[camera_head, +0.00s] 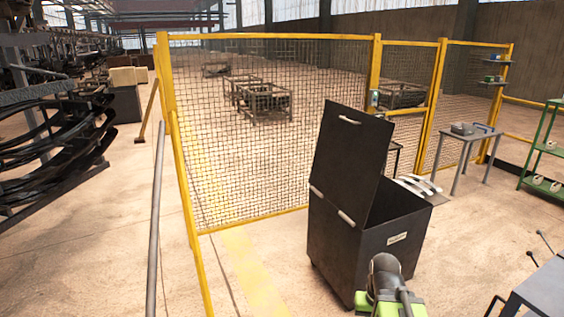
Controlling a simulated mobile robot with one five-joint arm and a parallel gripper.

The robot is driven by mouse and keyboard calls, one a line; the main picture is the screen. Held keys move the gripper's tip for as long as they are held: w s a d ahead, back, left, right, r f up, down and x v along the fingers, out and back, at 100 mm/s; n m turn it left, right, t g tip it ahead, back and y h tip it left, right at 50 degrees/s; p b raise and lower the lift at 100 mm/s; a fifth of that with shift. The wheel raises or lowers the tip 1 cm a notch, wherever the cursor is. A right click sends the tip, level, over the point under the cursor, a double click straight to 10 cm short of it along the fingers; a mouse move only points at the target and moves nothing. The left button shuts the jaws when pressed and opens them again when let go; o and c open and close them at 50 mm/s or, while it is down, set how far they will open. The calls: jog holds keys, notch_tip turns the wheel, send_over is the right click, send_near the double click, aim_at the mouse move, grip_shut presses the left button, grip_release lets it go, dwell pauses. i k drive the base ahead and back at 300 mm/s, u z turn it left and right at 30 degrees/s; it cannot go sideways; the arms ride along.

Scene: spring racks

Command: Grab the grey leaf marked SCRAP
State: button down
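Light grey curved leaves (418,185) lie in a small group just behind the right side of the black bin. They are partly hidden by the bin, and no SCRAP marking can be read on them at this size. Dark leaf springs (60,150) are stacked in a rack on the left, also with no readable marking. A dark and green part at the bottom middle, in front of the bin, appears to be part of my arm. My gripper's fingertips are not visible, and I see nothing held.
The black bin (365,245) stands with its lid raised, a small pale label on its front. A yellow mesh fence (270,130) runs behind it. A grey table (468,132) and green shelf (540,150) stand right. A grey bench (545,290) is lower right.

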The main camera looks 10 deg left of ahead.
aim_at(432, 185)
jog(key=i, duration=1)
jog(key=u, duration=0.05)
